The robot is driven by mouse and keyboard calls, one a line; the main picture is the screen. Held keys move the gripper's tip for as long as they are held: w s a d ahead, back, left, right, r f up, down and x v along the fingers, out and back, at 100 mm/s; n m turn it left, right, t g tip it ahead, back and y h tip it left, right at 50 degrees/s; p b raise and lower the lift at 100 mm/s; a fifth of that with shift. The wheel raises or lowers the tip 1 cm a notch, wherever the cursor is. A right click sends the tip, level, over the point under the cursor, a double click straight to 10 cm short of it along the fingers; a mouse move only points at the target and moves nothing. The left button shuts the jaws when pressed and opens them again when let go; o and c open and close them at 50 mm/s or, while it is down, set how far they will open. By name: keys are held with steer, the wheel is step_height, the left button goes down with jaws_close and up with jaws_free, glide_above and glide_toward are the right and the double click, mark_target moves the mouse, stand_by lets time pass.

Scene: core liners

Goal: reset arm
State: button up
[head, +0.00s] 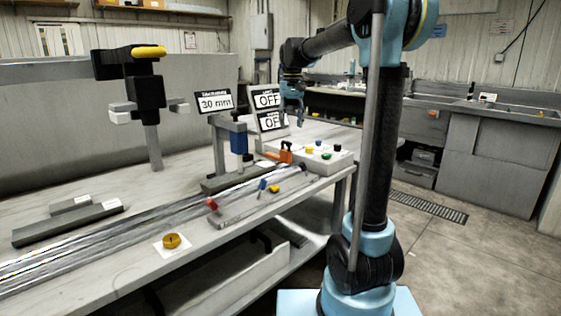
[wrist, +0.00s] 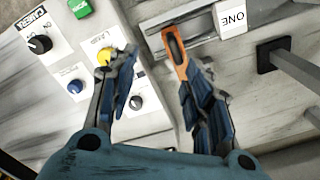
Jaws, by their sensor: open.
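My gripper (head: 291,115) hangs fingers-down above the back right of the workbench in the head view, at the end of my raised blue and black arm. In the wrist view my gripper (wrist: 160,68) has its two blue fingers apart, with nothing held between them. An orange-handled part (wrist: 175,52) lies beyond the right fingertip; it also shows below my gripper in the head view (head: 286,153). The left finger overlaps the control box near its yellow button (wrist: 103,57). The height of the fingers above these things is hard to tell.
The control box (head: 337,164) carries coloured buttons and black knobs. Display signs (head: 215,102) and a blue device on a post (head: 239,143) stand close to my gripper's left. A yellow-topped black device (head: 147,88) stands further left. Open floor (head: 450,245) lies to the right.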

steer(key=s+d+f, duration=0.3)
steer(key=s+d, duration=0.1)
steer(key=s, duration=0.3)
steer(key=s+d+f+m+t, duration=0.1)
steer(key=s+d+f, duration=0.2)
steer(key=s, duration=0.3)
steer(key=s+d+f, duration=0.3)
steer(key=s+d, duration=0.1)
steer(key=s, duration=0.3)
steer(key=s+d+f+t, duration=0.1)
steer(key=s+d+f, duration=0.3)
steer(key=s+f, duration=1.1)
steer(key=shift+s+f+m, duration=0.25)
steer(key=shift+f+m, duration=0.15)
steer(key=shift+f, duration=0.4)
steer(key=shift+w+f, duration=0.2)
steer(key=shift+w, duration=0.25)
